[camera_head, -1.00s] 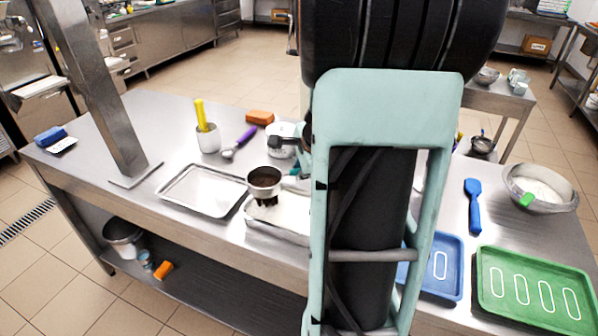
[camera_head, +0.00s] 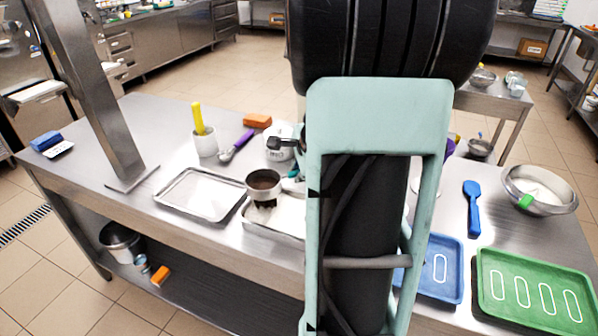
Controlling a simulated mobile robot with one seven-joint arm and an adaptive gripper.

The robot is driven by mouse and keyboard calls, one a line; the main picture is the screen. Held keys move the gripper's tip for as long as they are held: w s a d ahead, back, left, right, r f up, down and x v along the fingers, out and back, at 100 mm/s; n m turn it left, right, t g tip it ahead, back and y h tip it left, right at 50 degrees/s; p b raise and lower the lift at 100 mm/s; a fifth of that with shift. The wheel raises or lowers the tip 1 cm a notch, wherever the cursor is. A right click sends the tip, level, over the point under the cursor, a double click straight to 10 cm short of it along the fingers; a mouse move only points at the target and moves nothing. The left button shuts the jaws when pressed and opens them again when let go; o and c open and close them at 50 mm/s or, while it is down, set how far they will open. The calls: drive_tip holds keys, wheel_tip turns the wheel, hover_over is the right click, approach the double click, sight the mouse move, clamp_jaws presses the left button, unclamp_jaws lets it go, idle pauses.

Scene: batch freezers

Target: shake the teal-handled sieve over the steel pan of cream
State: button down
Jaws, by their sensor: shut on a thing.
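The sieve (camera_head: 264,185) is a round metal cup with dark brown powder inside, held roughly level above the steel pan (camera_head: 272,232). A bit of its teal handle (camera_head: 291,184) shows at its right. White cream (camera_head: 284,216) fills the visible left part of the pan; my arm hides the right part. Dark brown patches show just below the sieve; I cannot tell whether they are falling or lying on the cream. My gripper (camera_head: 299,173) is mostly hidden behind my arm, at the handle side of the sieve, shut on it.
An empty metal tray (camera_head: 168,198) lies left of the pan. A steel post (camera_head: 100,110) rises at left. Blue (camera_head: 455,292) and green (camera_head: 490,322) trays lie right.

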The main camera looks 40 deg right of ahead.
drive_tip(key=shift+w+d+b, duration=0.3)
drive_tip(key=shift+w+d, duration=0.05)
drive_tip(key=shift+d, duration=0.2)
drive_tip(key=shift+b, duration=0.35)
drive_tip(key=s+a, duration=0.1)
drive_tip(key=a, duration=0.2)
drive_tip(key=shift+s+p, duration=0.3)
drive_tip(key=shift+s, duration=0.1)
idle(0.8)
